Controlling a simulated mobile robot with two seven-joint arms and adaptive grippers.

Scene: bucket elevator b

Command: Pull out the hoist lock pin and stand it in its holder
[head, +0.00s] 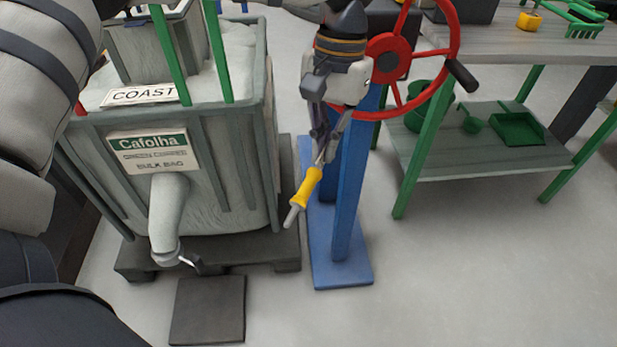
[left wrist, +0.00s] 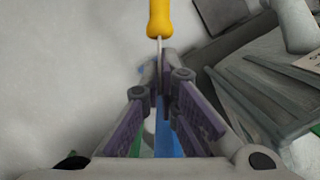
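The hoist lock pin (head: 306,187) has a yellow body, a grey end pointing down and left, and a thin metal shaft. My left gripper (head: 323,155) points down, its fingers closed around the thin shaft. The pin hangs tilted below the fingertips, in front of the blue hoist post (head: 347,190). In the left wrist view, the yellow body (left wrist: 160,18) is beyond the fingertips (left wrist: 160,62), with the shaft running between them. The red handwheel (head: 385,55) is just right of the gripper. I cannot make out the pin's holder. My right gripper is not in view.
A grey bulk bin (head: 268,150) with a spout (head: 168,215) stands on a dark pallet (head: 285,240) at left. A dark plate (head: 208,310) lies on the floor. A green-legged bench (head: 480,160) with green tools stands at right. The floor at lower right is clear.

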